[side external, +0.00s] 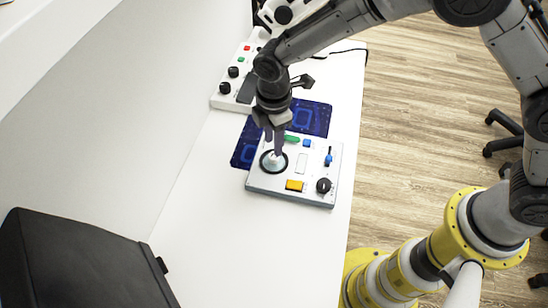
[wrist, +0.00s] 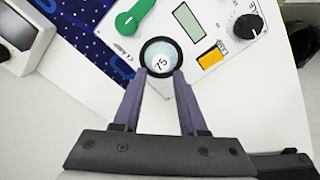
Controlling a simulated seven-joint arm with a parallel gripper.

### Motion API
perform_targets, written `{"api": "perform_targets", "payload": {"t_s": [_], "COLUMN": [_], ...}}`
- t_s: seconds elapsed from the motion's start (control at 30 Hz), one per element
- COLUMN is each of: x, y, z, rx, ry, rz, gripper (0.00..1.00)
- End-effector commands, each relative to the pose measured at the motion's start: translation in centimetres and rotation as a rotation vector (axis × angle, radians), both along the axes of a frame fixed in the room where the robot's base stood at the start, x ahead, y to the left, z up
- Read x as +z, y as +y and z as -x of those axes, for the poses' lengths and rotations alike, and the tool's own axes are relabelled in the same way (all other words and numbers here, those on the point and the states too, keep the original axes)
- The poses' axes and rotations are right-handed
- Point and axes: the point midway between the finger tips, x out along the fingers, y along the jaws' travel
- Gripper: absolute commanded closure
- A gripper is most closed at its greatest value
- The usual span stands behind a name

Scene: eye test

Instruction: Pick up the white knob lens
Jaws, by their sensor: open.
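The white knob lens (wrist: 160,59) is a round, pale disc with a dark rim and the number 75 showing in it. In the side view the lens (side external: 273,163) sits at the left of a light control panel (side external: 268,187), with a black ring around a pale centre. My gripper (side external: 273,148) points down just over the lens. In the wrist view my gripper (wrist: 161,75) is open, its two purple fingertips at the near left and right edges of the lens. I cannot tell whether they touch it.
The panel carries a green handle (wrist: 134,17), an orange button (wrist: 210,58), a black knob (wrist: 247,27) and a blue-topped switch (side external: 328,158). A blue patterned mat (side external: 316,117) lies behind it. Another device (side external: 227,101) stands farther back.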

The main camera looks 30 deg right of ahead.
Motion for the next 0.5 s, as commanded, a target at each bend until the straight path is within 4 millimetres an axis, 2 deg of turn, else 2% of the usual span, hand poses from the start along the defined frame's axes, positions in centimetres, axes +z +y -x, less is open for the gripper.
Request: {"api": "perform_targets", "payload": {"t_s": [0.3, 0.5], "x": [-4.0, -5.2], "y": [-0.2, -0.2], "z": [0.2, 0.1], "rx": [0.000, 0.000], "ry": [0.002, -0.001], "rz": [0.002, 0.000], "gripper": [0.58, 0.58]}}
